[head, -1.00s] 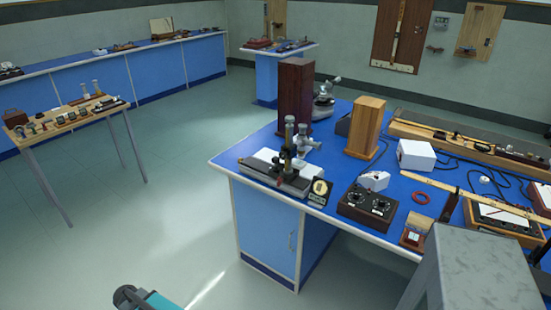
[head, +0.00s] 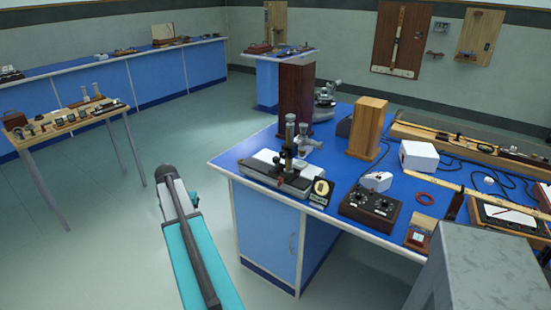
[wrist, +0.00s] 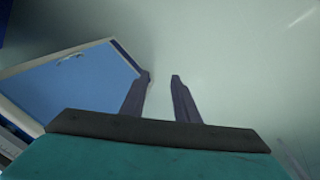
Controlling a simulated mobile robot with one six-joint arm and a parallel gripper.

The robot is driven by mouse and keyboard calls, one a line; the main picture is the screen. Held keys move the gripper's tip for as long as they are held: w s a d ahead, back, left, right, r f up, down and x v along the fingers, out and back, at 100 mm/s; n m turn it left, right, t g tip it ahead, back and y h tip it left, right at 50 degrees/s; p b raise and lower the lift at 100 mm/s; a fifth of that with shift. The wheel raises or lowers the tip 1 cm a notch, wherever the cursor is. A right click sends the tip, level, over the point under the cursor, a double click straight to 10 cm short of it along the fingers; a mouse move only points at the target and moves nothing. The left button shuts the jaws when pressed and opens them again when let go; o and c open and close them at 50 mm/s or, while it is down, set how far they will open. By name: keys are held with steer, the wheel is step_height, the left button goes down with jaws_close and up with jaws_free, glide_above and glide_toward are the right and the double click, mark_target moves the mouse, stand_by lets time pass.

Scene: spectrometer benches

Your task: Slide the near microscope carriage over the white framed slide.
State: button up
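A travelling microscope stands at the near left corner of the blue bench in the head view. Its dark carriage (head: 289,174) with an upright brass tube sits toward the right of a pale bed (head: 262,165). A small dark-framed plate with a pale oval (head: 321,189) stands just right of the carriage. I cannot pick out a white framed slide for certain. My gripper (wrist: 161,77) is open and empty in the wrist view, its two fingers apart. In the head view my arm reaches up left of the bench, clear of the microscope.
The blue bench (head: 236,160) also holds a black control box (head: 370,207), a red ring (head: 425,198) and a wooden block (head: 367,128). A grey block (head: 495,262) stands at the lower right. A small table (head: 62,130) stands left. Floor between is open.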

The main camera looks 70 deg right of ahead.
steer(key=s+d+r+m+b, duration=0.15)
steer(key=s+d+r, duration=0.25)
steer(key=d+r, duration=0.5)
steer(key=m+h+b, duration=0.2)
steer(key=m+h, duration=0.1)
steer(key=m, duration=0.4)
glide_toward(276, 157)
steer(key=v, duration=0.6)
steer(key=shift+a+f, duration=0.1)
steer(key=shift+f, duration=0.15)
steer(key=shift+p+x, duration=0.8)
steer(key=shift+x, duration=5.95)
steer(key=shift+s, duration=0.1)
jaws_close()
